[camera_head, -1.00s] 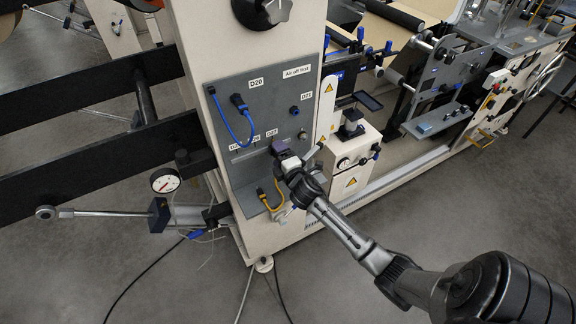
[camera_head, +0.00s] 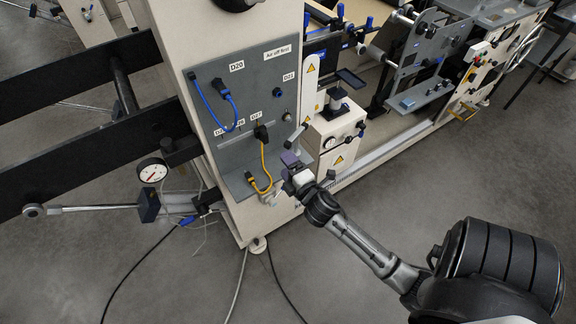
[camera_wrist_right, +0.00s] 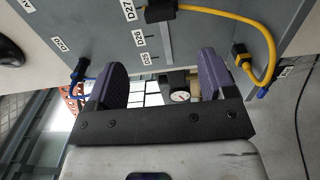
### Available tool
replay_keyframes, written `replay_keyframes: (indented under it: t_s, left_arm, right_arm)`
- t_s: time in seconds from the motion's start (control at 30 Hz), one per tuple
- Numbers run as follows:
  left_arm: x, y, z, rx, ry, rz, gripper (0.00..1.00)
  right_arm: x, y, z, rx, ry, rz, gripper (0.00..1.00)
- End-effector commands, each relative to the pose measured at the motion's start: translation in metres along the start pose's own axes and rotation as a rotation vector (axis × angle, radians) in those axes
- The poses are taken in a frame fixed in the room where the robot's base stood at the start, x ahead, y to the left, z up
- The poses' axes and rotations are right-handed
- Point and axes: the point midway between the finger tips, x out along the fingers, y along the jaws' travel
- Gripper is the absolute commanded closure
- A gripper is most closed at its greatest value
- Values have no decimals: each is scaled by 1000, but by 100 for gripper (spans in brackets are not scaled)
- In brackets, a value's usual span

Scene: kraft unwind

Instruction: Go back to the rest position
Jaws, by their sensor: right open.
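My right gripper (camera_head: 292,166) is in front of the lower right edge of the grey connector panel (camera_head: 262,92) in the head view. In the right wrist view its two purple fingers (camera_wrist_right: 162,80) stand wide apart with nothing between them. A yellow cable (camera_head: 263,160) runs from a black plug (camera_head: 261,132) near label D27 down to a lower connector, apart from the gripper. The yellow cable also shows in the right wrist view (camera_wrist_right: 262,40). A blue cable (camera_head: 212,112) loops on the panel's left side. My left gripper is not in view.
A white box (camera_head: 335,140) with warning labels stands just right of the panel. A pressure gauge (camera_head: 152,171) and black beams (camera_head: 95,125) are at the left. Cables lie on the grey floor (camera_head: 330,285). The floor at lower right is clear around my arm.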

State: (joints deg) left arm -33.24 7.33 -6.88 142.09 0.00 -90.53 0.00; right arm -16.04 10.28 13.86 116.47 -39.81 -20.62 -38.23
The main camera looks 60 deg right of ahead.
Motion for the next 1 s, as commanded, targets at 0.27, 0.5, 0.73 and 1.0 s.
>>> replay_keyframes:
  t_s: [0.27, 0.5, 0.73, 1.0]
  left_arm:
    - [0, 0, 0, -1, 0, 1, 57]
    - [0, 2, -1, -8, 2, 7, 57]
    - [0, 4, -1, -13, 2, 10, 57]
    - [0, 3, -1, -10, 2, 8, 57]
  right_arm:
    - [0, 0, 0, 0, 0, 0, 23]
    - [0, 0, 0, 0, 0, 0, 23]
    - [0, -3, 3, 72, -21, -16, 23]
    - [-22, -43, 37, 557, -380, -291, 23]
